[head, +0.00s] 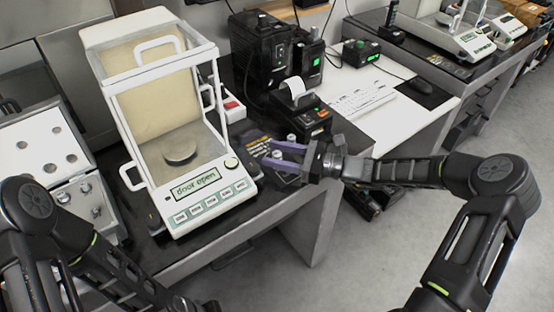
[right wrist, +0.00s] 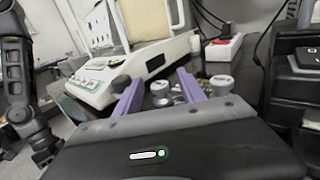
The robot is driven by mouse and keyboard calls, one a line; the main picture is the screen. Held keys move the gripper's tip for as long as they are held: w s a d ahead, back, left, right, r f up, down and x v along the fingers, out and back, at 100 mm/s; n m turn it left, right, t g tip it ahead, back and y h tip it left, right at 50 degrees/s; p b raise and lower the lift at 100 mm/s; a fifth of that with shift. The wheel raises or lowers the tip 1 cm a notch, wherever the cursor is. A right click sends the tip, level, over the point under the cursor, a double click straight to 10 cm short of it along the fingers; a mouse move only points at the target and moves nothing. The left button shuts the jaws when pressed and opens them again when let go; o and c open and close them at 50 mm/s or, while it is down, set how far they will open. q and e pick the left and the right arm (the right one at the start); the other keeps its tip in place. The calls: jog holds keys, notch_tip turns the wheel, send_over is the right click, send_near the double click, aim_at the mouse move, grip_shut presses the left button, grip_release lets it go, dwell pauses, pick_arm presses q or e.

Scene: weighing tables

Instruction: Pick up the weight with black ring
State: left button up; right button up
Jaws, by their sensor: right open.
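My right gripper (head: 268,153) is open, its two purple fingers reaching left over the dark table beside the balance. Small silvery weights stand by it: one (head: 277,155) shows between the fingers and another (head: 291,138) just beyond the far finger. In the right wrist view the open fingers (right wrist: 158,80) have one knobbed weight (right wrist: 160,90) between them, and a larger one (right wrist: 221,86) outside the right finger. Contact does not show, and I cannot make out which weight has a black ring. My left arm comes in at lower left; its fingers are out of the picture.
The white balance (head: 213,204) reads "door open" and has a round pan (head: 180,152) inside. A black printer (head: 299,106) stands behind the weights. A white weight box (head: 62,158) is at left. A keyboard (head: 362,98) lies on the side table.

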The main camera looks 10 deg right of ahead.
jog(key=shift+c, duration=0.2)
grip_shut()
dwell(0.5)
